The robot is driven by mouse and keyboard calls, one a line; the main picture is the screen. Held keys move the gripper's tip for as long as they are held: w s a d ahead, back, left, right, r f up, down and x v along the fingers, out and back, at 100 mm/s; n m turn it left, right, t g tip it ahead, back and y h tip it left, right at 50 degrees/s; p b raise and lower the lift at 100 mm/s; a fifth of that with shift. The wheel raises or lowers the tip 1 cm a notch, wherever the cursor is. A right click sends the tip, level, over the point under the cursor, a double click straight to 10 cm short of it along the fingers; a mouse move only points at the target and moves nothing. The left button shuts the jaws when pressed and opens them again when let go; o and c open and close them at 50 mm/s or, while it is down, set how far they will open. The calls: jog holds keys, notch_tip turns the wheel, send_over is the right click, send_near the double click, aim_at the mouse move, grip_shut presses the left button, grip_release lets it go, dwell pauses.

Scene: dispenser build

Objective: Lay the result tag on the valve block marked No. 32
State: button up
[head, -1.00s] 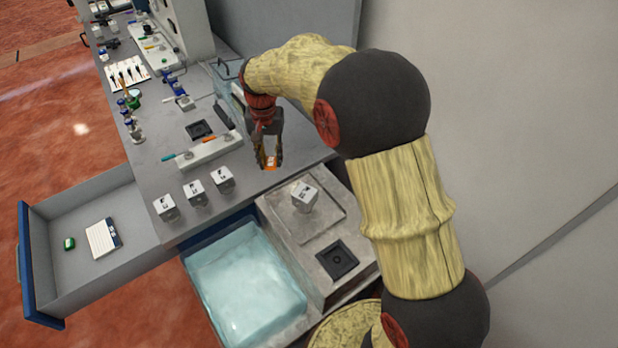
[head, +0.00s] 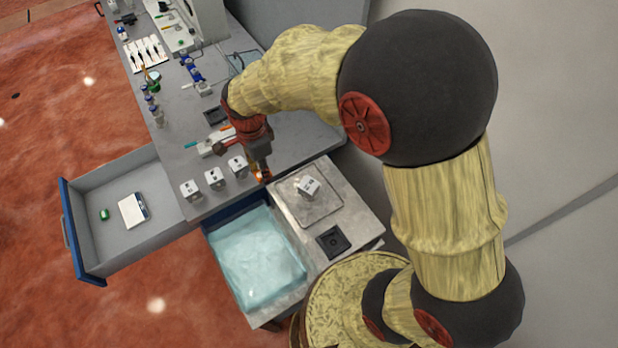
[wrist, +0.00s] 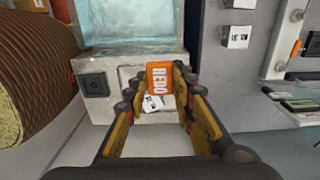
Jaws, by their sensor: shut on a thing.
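My gripper (head: 262,174) is shut on an orange result tag (head: 265,175) near the front edge of the grey bench. In the wrist view the tag (wrist: 159,78) reads "REDO" and stands between the fingertips (wrist: 160,90). A white valve block (head: 309,187) sits on a square metal plate right of my gripper; in the wrist view the block (wrist: 153,104) shows just below the tag, partly hidden. Three more white blocks stand in a row on the bench: left (head: 190,190), middle (head: 214,178) and right (head: 237,167). Their dark marks are too small to read surely.
A tub of pale blue material (head: 255,262) lies below the bench edge. A black square socket (head: 333,242) is beside the plate. An open drawer (head: 88,229) holds a white pad and a green item. Bottles and a white rack (head: 147,55) stand farther back.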

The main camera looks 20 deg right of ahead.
jog(key=d+f+p, duration=0.1)
jog(key=d+f, duration=0.3)
jog(key=d, duration=0.5)
send_over(309, 184)
jog(key=a, duration=0.1)
notch_tip(309, 184, down, 5)
jog(key=shift+r, duration=0.2)
jog(key=shift+s+d+f+p, duration=0.1)
jog(key=shift+d+f+p, duration=0.15)
jog(key=shift+f+p, duration=0.1)
jog(key=f, duration=0.3)
jog(key=shift+d+p, duration=0.25)
jog(key=shift+p, duration=0.05)
jog(key=shift+f, duration=0.3)
jog(key=shift+f, duration=0.2)
jog(key=o, duration=1)
jog(key=shift+o, duration=0.2)
